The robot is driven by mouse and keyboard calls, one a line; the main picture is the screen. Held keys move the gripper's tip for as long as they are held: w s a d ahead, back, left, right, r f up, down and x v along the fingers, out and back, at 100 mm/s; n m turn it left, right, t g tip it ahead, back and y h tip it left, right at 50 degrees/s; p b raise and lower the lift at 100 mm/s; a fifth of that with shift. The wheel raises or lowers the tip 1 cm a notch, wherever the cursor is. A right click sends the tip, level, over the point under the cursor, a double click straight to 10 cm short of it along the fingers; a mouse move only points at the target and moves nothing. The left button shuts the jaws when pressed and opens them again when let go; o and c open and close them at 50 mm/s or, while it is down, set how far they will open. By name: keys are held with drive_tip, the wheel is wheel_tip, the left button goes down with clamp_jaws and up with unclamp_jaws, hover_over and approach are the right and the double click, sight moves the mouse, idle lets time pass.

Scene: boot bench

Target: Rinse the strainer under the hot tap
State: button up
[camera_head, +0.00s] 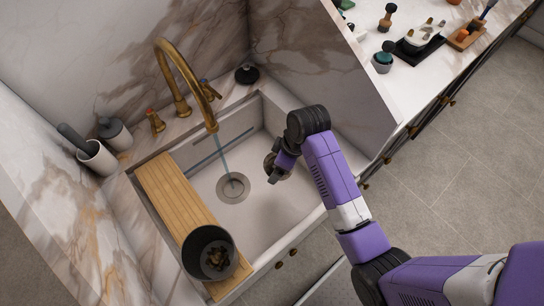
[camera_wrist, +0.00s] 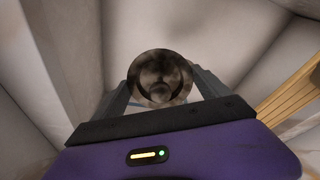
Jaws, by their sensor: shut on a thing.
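My gripper (camera_head: 275,172) is shut on the strainer, a small round, brownish metal cup (camera_wrist: 160,78) seen between the fingers in the wrist view. In the head view the strainer (camera_head: 270,164) is mostly hidden behind my gripper. My gripper holds it over the right part of the white sink basin (camera_head: 262,205), to the right of the water stream and apart from it. The brass tap (camera_head: 180,75) arches over the basin, and a thin stream runs from its spout to the round drain (camera_head: 233,187). A brass handle with an orange-red top (camera_head: 155,121) stands left of the spout.
A wooden board (camera_head: 172,192) spans the sink's left side, with a dark pot (camera_head: 195,262) holding brown matter at its front end. A white cup (camera_head: 98,158) and a dark-lidded jar (camera_head: 115,133) stand left. A tall panel borders the sink's right side.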

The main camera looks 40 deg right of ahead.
drive_tip(key=a+r+n+p, duration=0.1)
drive_tip(key=s+a+r+n+t+y+p, duration=0.1)
drive_tip(key=r+p, duration=0.1)
drive_tip(key=s+a+r+n+t+p, duration=0.1)
drive_tip(key=shift+a+r+y, duration=0.25)
drive_tip(key=shift+r+y, duration=0.05)
drive_tip(key=shift+y, duration=0.1)
drive_tip(key=shift+a+r+n, duration=0.1)
drive_tip(key=shift+a+n, duration=0.15)
drive_tip(key=shift+n, duration=0.05)
drive_tip(key=w+a+f+b, duration=0.3)
drive_tip(key=w+a+b, duration=0.3)
drive_tip(key=w, duration=0.6)
drive_tip(key=shift+a, duration=0.5)
drive_tip(key=shift+w+d, duration=0.15)
drive_tip(key=shift+w, duration=0.05)
drive_tip(key=shift+w+d, duration=0.2)
drive_tip(key=shift+d, duration=0.2)
drive_tip(key=shift+s+a+r, duration=0.1)
drive_tip(key=shift+a, duration=0.05)
drive_tip(key=shift+s+a+p, duration=0.2)
drive_tip(key=shift+a+p, duration=0.2)
